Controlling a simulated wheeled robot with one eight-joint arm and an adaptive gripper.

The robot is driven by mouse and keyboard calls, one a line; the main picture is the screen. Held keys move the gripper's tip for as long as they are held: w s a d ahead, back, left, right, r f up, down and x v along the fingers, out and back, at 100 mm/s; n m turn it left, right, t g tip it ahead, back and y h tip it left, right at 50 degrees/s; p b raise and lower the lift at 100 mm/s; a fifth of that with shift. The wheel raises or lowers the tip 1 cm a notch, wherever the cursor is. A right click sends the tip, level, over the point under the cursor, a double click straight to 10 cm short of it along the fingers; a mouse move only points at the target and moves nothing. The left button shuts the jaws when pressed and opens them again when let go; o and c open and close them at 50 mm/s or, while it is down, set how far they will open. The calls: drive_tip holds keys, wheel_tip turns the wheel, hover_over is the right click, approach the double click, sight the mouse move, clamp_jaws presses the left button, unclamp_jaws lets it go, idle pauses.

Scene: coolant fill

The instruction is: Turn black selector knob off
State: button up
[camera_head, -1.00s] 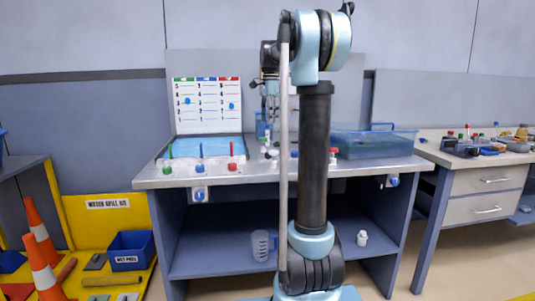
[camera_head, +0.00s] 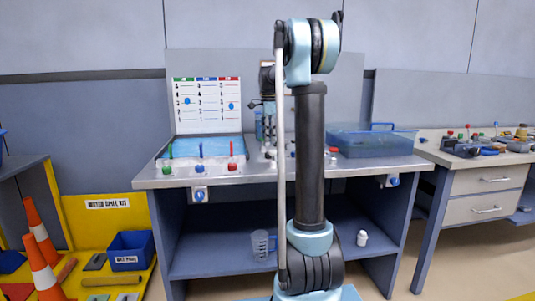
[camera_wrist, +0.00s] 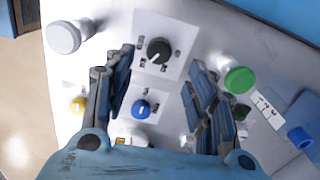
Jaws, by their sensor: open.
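The black selector knob (camera_wrist: 158,50) sits on a white plate in the wrist view, near the top middle. Its pointer mark is too small to read surely. My gripper (camera_wrist: 160,62) is open and empty, its two dark blue fingers on either side of the knob in the picture, with no contact visible. A blue knob (camera_wrist: 141,108) on the same panel lies lower between the fingers. In the head view my arm hides the black knob, and my gripper is partly hidden behind the arm above the bench.
Close by in the wrist view are a green cap (camera_wrist: 238,80), a white round cap (camera_wrist: 65,37) and a yellow knob (camera_wrist: 78,105). The steel bench (camera_head: 225,177) holds a blue bin (camera_head: 375,143) at right and a level chart (camera_head: 207,105) behind.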

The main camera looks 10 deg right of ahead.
wheel_tip(320, 180, down, 8)
drive_tip(key=shift+r, duration=0.1)
drive_tip(key=shift+c, duration=0.2)
drive_tip(key=c, duration=1)
